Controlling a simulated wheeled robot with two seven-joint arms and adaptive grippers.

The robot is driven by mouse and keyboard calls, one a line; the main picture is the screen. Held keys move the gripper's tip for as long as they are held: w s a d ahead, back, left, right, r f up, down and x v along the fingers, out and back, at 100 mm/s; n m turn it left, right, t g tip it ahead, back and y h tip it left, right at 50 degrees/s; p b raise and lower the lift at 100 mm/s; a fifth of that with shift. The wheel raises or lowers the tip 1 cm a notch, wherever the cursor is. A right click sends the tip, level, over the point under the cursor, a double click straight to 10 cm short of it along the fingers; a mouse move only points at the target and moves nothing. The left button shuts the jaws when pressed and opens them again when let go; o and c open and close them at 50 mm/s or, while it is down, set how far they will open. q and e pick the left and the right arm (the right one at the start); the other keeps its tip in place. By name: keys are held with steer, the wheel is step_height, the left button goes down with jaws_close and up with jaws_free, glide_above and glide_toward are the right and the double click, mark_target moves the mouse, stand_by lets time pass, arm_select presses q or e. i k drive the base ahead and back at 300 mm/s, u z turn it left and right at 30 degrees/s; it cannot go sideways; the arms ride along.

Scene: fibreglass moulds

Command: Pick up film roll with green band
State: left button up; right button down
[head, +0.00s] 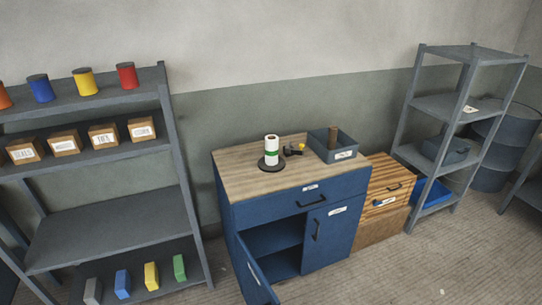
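The film roll with a green band (271,146) is a white roll standing upright on a dark round base (271,163). It is on the wooden top of the blue cabinet (243,181), left of the middle. The green band runs around its lower part. Neither of my grippers shows in the head view.
The cabinet's left door (256,275) hangs open. Shelves stand left (110,211) and right (447,105); wooden drawers (390,187) adjoin the cabinet.

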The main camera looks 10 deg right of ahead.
mark_target(271, 141)
steer(key=z, duration=0.45)
steer(key=k, duration=0.25)
steer(key=u, duration=1.45)
steer(key=i, duration=1.75)
steer(key=z, duration=0.65)
